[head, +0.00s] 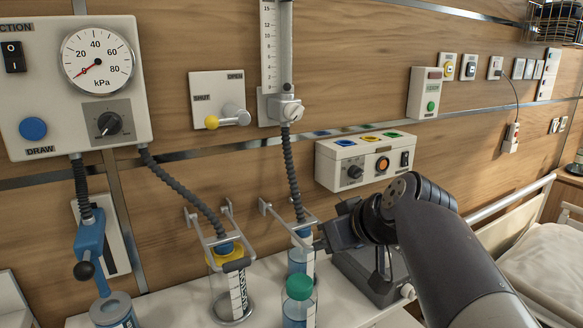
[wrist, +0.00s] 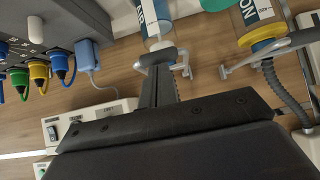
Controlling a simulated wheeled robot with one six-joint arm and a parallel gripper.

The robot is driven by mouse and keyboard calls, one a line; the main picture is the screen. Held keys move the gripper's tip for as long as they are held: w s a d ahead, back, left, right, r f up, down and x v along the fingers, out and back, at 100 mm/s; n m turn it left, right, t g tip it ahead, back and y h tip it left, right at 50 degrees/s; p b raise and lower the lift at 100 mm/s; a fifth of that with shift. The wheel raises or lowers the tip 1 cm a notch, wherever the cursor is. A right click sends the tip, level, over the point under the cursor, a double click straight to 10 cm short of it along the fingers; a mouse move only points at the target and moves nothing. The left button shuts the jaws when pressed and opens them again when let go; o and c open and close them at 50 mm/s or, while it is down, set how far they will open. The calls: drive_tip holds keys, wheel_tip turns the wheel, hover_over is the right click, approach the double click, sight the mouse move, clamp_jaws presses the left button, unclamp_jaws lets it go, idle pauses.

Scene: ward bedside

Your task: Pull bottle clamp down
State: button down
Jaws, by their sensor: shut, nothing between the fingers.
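A wire bottle clamp (head: 287,216) reaches from the wall over the blue-capped bottle (head: 300,262) right of centre. A second wire clamp (head: 212,233) sits over the yellow-collared bottle (head: 233,296) to its left. My gripper (head: 318,244) is shut and empty, beside the right clamp's front end near the blue cap. In the wrist view the shut fingers (wrist: 160,62) point up the picture at a grey clamp bar (wrist: 148,59), with the labelled bottle (wrist: 153,20) beyond. I cannot tell whether the fingers touch the bar.
A green-capped bottle (head: 299,290) stands in front of the clamped bottle. A dark grey box (head: 365,268) stands under my arm. A control box (head: 366,165), a SHUT/OPEN lever panel (head: 223,98) and a gauge panel (head: 75,85) are on the wall. Hoses hang down to the bottles.

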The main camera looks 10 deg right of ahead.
drive_tip(key=shift+s+f+b, duration=0.1)
drive_tip(key=shift+f+b, duration=0.3)
drive_tip(key=shift+f, duration=0.1)
drive_tip(key=shift+f, duration=0.15)
